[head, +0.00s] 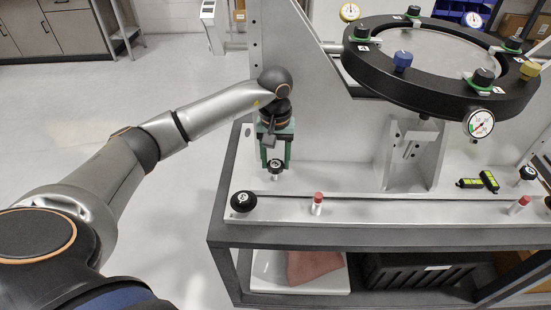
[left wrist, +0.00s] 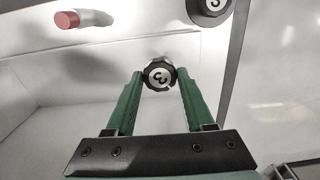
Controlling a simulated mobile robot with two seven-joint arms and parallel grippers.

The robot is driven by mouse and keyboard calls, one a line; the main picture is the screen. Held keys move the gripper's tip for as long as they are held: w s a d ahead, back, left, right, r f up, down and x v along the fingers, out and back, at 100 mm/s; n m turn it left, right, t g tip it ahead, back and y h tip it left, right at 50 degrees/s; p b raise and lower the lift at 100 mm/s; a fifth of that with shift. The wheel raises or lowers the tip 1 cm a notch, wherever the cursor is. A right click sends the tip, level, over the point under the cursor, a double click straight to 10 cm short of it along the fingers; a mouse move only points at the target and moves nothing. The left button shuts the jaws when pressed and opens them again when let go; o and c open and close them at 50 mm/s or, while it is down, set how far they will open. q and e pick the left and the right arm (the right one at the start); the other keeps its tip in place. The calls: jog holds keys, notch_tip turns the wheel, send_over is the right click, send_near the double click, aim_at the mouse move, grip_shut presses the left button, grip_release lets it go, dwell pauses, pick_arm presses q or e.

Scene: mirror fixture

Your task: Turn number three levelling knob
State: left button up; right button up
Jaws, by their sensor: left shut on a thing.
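The knob marked three (head: 275,168) is a small black knob with a white numbered cap, low at the back of the fixture's base in the head view. It faces the camera in the left wrist view (left wrist: 160,74), its 3 looking turned over. My left gripper (head: 274,162) comes down on it from above, its two green fingers on either side. In the left wrist view the fingertips (left wrist: 159,80) are shut on the knob's sides. My right gripper is in neither view.
A larger black knob (head: 243,201) with a white cap sits at the base's front left corner, close to my gripper. A red-tipped peg (head: 317,204) stands on the front rail. The black mirror ring (head: 440,95) with gauges and knobs overhangs at right.

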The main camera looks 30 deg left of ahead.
pick_arm(q)
grip_shut()
jog(key=n+b, duration=0.1)
jog(key=n, duration=0.2)
jog(key=shift+n, duration=2.1)
jog(key=o, duration=0.9)
grip_release()
jog(key=shift+c, duration=0.2)
jog(key=shift+r, duration=0.1)
